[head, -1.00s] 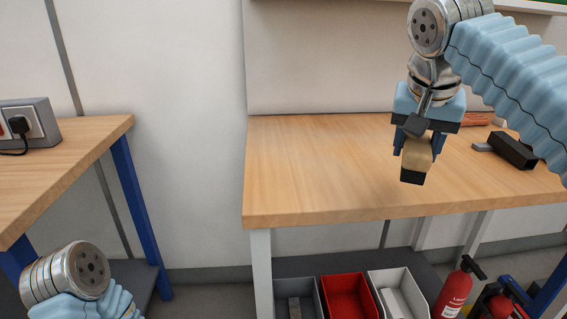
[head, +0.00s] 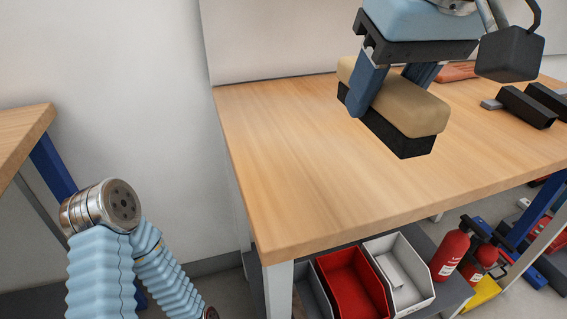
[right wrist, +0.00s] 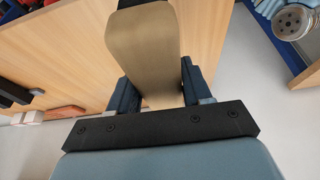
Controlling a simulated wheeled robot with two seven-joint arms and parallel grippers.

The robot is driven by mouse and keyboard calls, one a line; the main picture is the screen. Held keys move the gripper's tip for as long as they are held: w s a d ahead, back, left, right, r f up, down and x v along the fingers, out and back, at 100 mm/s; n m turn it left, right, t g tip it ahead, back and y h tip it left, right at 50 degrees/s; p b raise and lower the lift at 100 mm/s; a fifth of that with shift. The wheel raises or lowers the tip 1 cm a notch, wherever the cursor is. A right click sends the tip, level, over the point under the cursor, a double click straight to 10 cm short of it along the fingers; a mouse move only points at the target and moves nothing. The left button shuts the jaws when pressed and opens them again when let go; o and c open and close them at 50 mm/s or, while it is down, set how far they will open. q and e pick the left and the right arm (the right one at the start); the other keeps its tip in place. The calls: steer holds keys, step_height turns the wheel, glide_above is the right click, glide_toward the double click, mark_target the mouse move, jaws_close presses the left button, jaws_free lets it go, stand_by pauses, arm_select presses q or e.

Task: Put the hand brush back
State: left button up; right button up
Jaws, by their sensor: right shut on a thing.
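The hand brush (head: 408,106) has a tan wooden block on top and black bristles below. My right gripper (head: 392,92) is shut on it, with a blue finger on each side of the block. The brush is held above the wooden workbench (head: 290,150), bristles downward. The right wrist view shows the tan block (right wrist: 143,45) between the blue fingers (right wrist: 155,85). My left arm is at the lower left of the head view, but its gripper is not in the picture.
Black bar-like objects (head: 525,106) and an orange-brown item (head: 457,72) lie on the bench's right part. Below are a red bin (head: 352,285), a white bin (head: 425,290) and fire extinguishers (head: 450,255). The bench's left and front are clear.

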steer(key=w+a+f, duration=0.2)
steer(key=a, duration=0.1)
steer(key=w+a+f, duration=0.2)
steer(key=w, duration=0.1)
steer(key=w+a+f+b, duration=0.1)
steer(key=w+a+f, duration=0.1)
steer(key=a+f, duration=0.1)
steer(key=shift+w+a+f, duration=0.1)
steer(key=shift+w+a, duration=0.1)
steer(key=shift+a, duration=0.15)
steer(key=shift+w+a+f, duration=0.3)
steer(key=shift+a+f, duration=0.05)
steer(key=shift+f, duration=0.15)
steer(key=x, duration=0.1)
steer(key=b+x, duration=0.1)
steer(key=x, duration=0.2)
steer(key=shift+s+a+f, duration=0.15)
steer(key=shift+s+a, duration=0.05)
steer(key=shift+a, duration=0.1)
steer(key=shift+f, duration=0.3)
steer(key=shift+f+b, duration=0.1)
steer(key=shift+b, duration=0.2)
steer(key=o, duration=1.3)
steer(key=shift+o, duration=0.2)
